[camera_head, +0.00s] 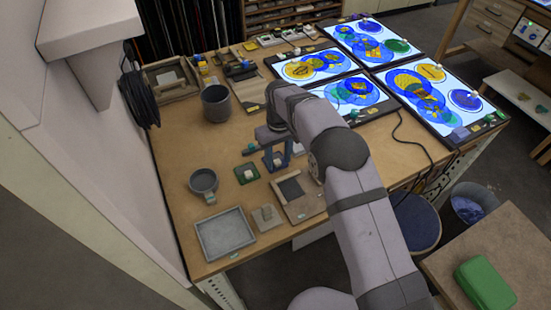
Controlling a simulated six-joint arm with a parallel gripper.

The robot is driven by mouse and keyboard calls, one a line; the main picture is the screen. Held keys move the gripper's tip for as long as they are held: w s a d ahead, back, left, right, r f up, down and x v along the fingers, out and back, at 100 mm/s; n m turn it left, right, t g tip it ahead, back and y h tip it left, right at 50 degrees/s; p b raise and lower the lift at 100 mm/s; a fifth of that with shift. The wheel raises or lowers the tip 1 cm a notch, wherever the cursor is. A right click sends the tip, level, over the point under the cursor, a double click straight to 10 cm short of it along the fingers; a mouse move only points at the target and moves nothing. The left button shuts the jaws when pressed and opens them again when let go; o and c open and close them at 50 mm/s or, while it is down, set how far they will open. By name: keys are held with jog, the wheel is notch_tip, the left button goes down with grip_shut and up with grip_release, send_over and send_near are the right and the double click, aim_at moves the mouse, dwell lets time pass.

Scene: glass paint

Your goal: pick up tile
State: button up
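My gripper (278,163) points down over the middle of the table, with its two blue fingers apart. A small pale thing shows near the fingertips; I see no clear grip on it. A small green square tile (247,173) with a pale knob on top lies flat on the table, just left of my gripper and apart from it. A dark square (291,188) lies on a wooden board (302,207) in front of my gripper. Small pieces behind the gripper are partly hidden by it and too small to tell.
A grey mug (203,182), a grey tray (224,234) and a small block (267,216) stand at the front left. A dark pot (215,104) stands behind. Lit panels (364,43) with coloured circles fill the back right.

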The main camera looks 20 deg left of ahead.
jog(key=shift+f, duration=0.75)
grip_shut()
jog(key=shift+r, duration=0.1)
